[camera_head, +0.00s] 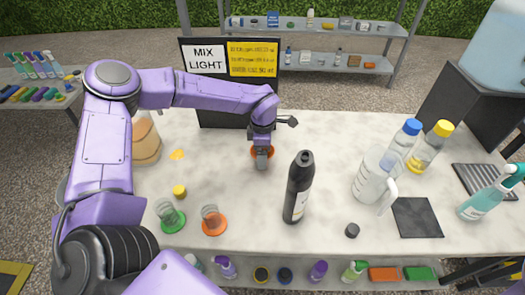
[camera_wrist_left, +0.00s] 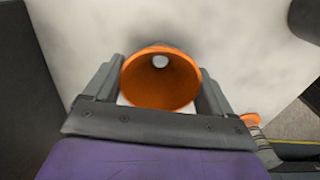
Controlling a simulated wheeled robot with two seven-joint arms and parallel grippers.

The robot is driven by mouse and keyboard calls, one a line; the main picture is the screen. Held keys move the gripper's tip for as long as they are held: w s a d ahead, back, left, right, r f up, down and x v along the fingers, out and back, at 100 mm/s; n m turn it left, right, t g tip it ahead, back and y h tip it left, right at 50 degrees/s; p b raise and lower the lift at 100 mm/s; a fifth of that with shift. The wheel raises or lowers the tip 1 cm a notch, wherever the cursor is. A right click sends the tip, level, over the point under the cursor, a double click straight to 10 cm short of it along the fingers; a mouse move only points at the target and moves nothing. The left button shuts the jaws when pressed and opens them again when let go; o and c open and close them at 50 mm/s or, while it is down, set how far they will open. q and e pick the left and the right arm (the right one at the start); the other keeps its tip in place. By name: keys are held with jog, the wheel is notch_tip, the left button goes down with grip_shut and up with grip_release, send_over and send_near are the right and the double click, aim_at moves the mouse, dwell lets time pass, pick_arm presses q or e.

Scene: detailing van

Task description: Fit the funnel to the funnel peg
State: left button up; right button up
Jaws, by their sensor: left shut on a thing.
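An orange funnel (camera_wrist_left: 136,92) is held between the two fingers of my left gripper (camera_wrist_left: 158,82). The wrist view looks down into its wide mouth, and a small pale hole shows at its bottom. In the head view my left gripper (camera_head: 262,158) points down over the table behind the black bottle, and only bits of the funnel's orange rim (camera_head: 270,153) show around the fingers. I cannot tell whether the funnel touches the table. I cannot make out the funnel peg for certain in either view. My right gripper is not in view.
A black bottle (camera_head: 298,190) stands just right and front of the gripper. A dark MIX LIGHT board (camera_head: 222,112) stands behind it. A clear jug (camera_head: 370,178) is to the right. Glasses on green (camera_head: 172,222) and orange (camera_head: 214,224) bases stand front left. Table between is clear.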

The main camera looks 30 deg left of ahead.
pick_arm(q)
jog(key=shift+f, duration=0.1)
dwell(0.3)
jog(key=o, duration=0.8)
jog(key=shift+o, duration=0.2)
notch_tip(320, 180, up, 11)
jog(key=shift+f+b, duration=0.2)
jog(key=shift+b, duration=0.2)
